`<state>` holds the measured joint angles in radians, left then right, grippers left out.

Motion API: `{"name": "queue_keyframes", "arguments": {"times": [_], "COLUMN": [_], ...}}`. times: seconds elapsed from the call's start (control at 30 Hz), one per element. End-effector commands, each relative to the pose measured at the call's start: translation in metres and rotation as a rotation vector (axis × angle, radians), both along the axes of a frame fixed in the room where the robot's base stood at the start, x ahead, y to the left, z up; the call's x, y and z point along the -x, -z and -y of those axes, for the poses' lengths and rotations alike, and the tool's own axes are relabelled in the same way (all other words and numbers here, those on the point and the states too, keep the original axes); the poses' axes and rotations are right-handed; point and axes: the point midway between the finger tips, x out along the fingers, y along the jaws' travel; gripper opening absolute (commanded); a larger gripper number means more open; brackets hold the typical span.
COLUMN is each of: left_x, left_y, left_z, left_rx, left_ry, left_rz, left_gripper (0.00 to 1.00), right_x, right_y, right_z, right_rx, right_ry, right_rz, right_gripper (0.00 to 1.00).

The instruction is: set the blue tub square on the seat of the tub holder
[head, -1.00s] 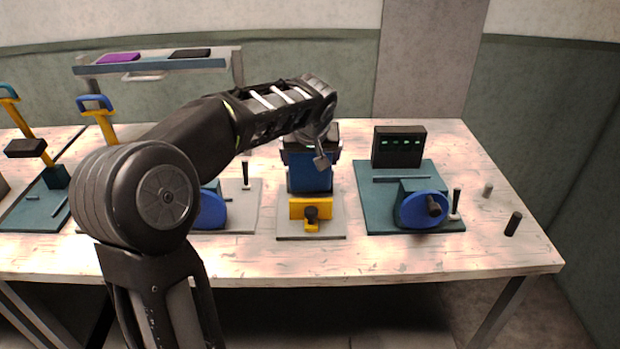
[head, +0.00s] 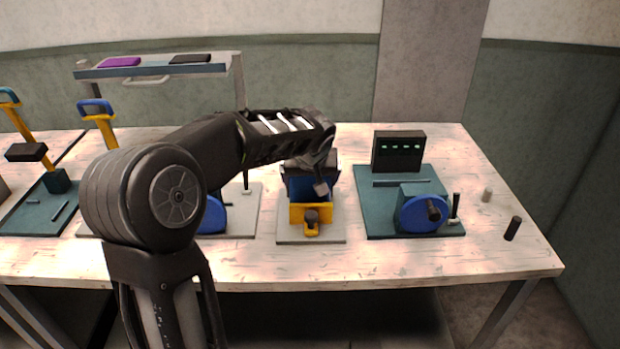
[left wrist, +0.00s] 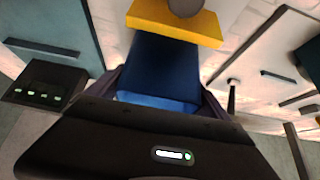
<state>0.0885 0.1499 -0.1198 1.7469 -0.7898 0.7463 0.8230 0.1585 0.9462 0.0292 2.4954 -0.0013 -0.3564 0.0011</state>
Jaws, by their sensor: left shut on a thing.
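The blue tub (head: 300,189) is held low over the tub holder, just behind its yellow front block (head: 298,214). My left gripper (head: 312,172) is above it, pointing down and shut on it. In the left wrist view the tub (left wrist: 160,70) sits between the dark fingers of the gripper (left wrist: 160,95), with the yellow block (left wrist: 165,22) close beyond it. The holder's grey base plate (head: 330,235) shows around the block. The seat is hidden behind the block and under the tub, so I cannot tell whether the tub touches it. My right gripper is not in view.
A teal station (head: 373,222) with a blue wheel and a dark display box (head: 398,150) stands to the right. A grey plate (head: 245,222) with another blue wheel is close on the left. A raised shelf (head: 150,69) is behind. The front table strip is clear.

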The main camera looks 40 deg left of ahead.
Motion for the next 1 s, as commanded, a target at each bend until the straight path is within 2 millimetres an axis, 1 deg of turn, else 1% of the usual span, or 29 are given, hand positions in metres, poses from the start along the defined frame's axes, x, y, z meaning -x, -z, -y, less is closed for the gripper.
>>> {"name": "queue_keyframes", "arguments": {"times": [0.13, 0.17, 0.27, 0.5, 0.63, 0.67, 0.77, 0.83, 1.0], "left_x": [0.000, 0.000, 0.000, 0.000, 0.000, 0.001, 0.006, 0.011, 0.027], "left_y": [0.004, 0.003, 0.002, 0.002, -0.003, -0.004, -0.013, -0.023, -0.054], "left_z": [0.000, 0.000, 0.000, 0.000, 0.000, 0.001, 0.005, 0.009, 0.021], "left_rx": [-0.001, -0.001, 0.000, 0.000, 0.000, 0.000, -0.001, 0.000, 0.001], "left_ry": [0.000, 0.000, 0.000, 0.000, 0.000, 0.001, 0.001, 0.001, 0.001], "left_rz": [0.001, 0.001, 0.000, 0.000, 0.000, 0.001, 0.003, 0.003, 0.004], "left_gripper": [0.51, 0.92, 1.00, 1.00, 1.00, 1.00, 1.00, 1.00, 1.00], "right_x": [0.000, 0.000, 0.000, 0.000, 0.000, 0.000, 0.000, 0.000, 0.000], "right_y": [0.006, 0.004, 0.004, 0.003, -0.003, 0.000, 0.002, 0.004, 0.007], "right_z": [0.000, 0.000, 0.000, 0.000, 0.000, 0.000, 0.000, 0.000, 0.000], "right_rx": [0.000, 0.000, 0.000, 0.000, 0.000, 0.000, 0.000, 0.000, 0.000], "right_ry": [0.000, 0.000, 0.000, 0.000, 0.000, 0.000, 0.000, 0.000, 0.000], "right_rz": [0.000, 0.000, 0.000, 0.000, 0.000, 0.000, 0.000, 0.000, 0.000], "right_gripper": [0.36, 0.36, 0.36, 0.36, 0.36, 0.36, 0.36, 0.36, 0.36]}}
